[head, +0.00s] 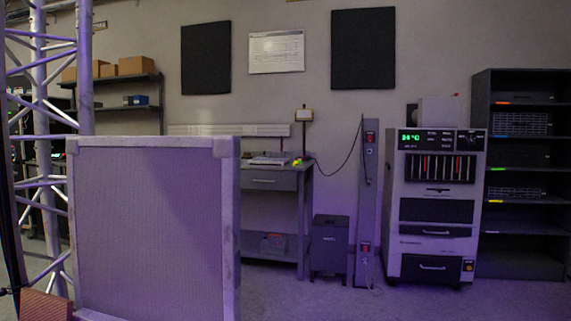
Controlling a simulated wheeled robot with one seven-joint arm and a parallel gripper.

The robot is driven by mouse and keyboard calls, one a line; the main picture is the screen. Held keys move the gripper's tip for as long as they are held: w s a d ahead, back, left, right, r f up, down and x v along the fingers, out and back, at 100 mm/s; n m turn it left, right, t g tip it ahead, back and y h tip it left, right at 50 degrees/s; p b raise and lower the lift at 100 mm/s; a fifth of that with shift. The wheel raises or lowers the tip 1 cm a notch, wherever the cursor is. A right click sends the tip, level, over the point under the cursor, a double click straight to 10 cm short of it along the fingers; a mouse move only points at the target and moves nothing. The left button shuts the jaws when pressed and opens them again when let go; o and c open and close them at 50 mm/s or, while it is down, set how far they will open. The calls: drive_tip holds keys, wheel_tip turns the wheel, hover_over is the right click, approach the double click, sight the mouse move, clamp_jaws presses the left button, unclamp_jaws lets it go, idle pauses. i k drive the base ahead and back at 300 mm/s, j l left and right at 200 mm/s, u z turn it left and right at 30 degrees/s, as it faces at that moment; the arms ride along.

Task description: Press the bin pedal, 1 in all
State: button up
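A dark grey box-shaped bin (329,247) with a flat lid stands upright on the floor in the head view, a little right of the middle. It stands between a workbench and a tall post, against the back wall. The lid looks shut. The pedal at its foot is too small and dark to make out. My gripper is not in view.
A large framed panel (148,225) stands close at the left, beside a metal truss (48,110). The workbench (272,178), grey post (366,205), instrument cabinet (434,207) and dark shelf unit (522,228) line the wall. The floor (400,303) before the bin looks clear.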

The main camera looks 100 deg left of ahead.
sight(328, 273)
drive_tip(key=i+j+u, duration=0.15)
drive_tip(key=j+u, duration=0.25)
drive_tip(key=i+j+u, duration=0.2)
drive_tip(key=u, duration=0.25)
drive_tip(key=i+j+u, duration=0.5)
drive_tip(key=u, duration=0.35)
drive_tip(key=i+u, duration=0.4)
drive_tip(key=i+j+u, duration=0.45)
drive_tip(key=i+u, duration=0.85)
drive_tip(key=i, duration=0.25)
drive_tip(key=i+j+z, duration=0.1)
drive_tip(key=i+j, duration=0.65)
drive_tip(key=j, duration=0.15)
